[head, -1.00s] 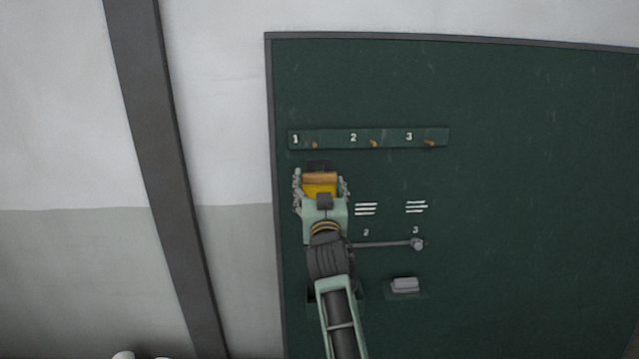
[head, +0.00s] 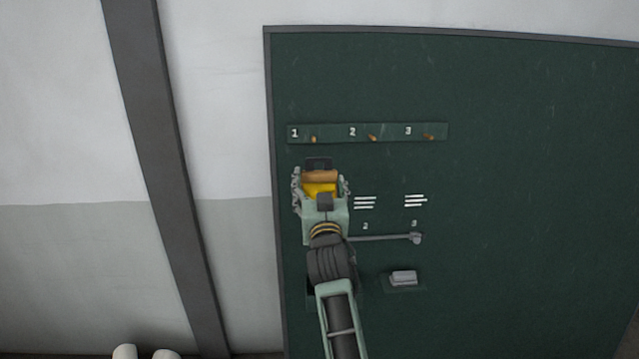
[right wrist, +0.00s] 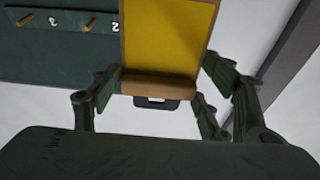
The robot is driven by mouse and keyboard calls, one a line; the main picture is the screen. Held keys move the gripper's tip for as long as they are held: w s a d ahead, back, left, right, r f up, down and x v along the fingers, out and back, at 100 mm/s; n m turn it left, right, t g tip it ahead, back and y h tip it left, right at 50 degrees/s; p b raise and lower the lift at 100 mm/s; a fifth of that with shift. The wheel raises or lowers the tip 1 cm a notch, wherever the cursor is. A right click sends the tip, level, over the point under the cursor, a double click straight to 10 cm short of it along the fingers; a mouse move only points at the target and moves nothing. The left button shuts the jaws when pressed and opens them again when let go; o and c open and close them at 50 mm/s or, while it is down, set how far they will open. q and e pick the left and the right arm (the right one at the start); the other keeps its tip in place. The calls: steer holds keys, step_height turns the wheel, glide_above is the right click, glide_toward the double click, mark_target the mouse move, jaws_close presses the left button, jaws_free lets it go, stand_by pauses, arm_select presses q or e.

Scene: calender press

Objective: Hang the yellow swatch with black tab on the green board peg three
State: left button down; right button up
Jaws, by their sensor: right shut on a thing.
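My right gripper (head: 321,184) is shut on the yellow swatch (head: 319,190) in front of the green board, left of centre. The swatch has a brown bar (head: 320,176) and a black tab (head: 318,163) above it. In the right wrist view the yellow swatch (right wrist: 168,35) and its brown bar (right wrist: 158,87) sit between the fingers, with the black tab (right wrist: 156,103) beyond the bar. Peg three (head: 429,137) is bare, up and to the right of the gripper, on the numbered rail (head: 390,132). My left gripper does not show.
Pegs one (head: 314,139) and two (head: 373,138) are bare. Below the rail, the green board (head: 530,200) carries white line marks, a grey lever (head: 415,238) and a grey block (head: 404,278). A dark post (head: 165,150) stands left of the board. The board's right side is clear.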

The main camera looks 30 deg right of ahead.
mark_target(320, 181)
steer(key=shift+r+p+v, duration=0.15)
steer(key=shift+p+v, duration=0.05)
steer(key=shift+v, duration=0.7)
steer(key=shift+r+p+v, duration=0.15)
steer(key=shift+r+v, duration=0.05)
steer(key=shift+v, duration=0.7)
steer(key=shift+r+p+v, duration=0.15)
steer(key=shift+p+v, duration=0.05)
steer(key=shift+v, duration=0.7)
steer(key=shift+f, duration=0.1)
